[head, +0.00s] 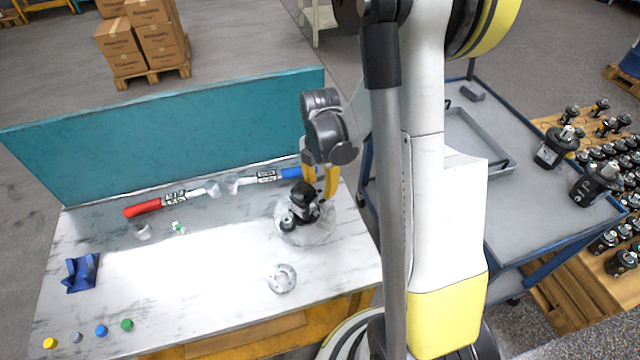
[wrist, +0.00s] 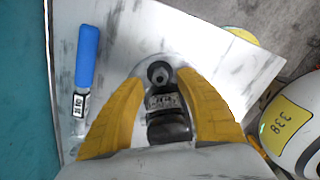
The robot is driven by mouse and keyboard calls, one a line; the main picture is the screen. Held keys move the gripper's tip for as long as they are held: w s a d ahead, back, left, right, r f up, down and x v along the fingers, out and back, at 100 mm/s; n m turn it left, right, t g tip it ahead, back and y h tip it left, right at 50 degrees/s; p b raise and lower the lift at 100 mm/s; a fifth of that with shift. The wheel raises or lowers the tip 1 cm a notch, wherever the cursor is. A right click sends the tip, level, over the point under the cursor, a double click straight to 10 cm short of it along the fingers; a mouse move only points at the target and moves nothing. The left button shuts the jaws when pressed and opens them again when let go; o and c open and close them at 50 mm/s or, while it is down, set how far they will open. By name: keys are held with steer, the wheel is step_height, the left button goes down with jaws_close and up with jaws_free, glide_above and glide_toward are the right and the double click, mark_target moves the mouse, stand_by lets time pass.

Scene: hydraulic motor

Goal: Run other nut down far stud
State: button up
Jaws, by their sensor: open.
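The black hydraulic motor (head: 303,203) stands on a pale round base (head: 290,232) near the right end of the marble-look bench. It also shows in the wrist view (wrist: 168,128), with a round dark fitting (wrist: 158,74) at its far end. My gripper (head: 318,192) is over the motor with its yellow fingers pointing down. In the wrist view my gripper (wrist: 161,84) is open, one finger on each side of the motor, with nothing seen clamped. I cannot make out the nuts or the studs; they are too small or hidden by the motor and fingers.
A red-handled tool (head: 143,208) and a blue-handled tool (head: 290,173) lie along the teal back panel (head: 170,130). A pale flange ring (head: 282,278), a blue holder (head: 81,272) and several coloured caps lie on the bench (head: 200,290). The bench's front middle is mostly clear.

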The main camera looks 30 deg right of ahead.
steer(key=shift+f, duration=0.35)
stand_by(0.5)
jaws_close()
jaws_free()
steer(key=shift+r, duration=0.15)
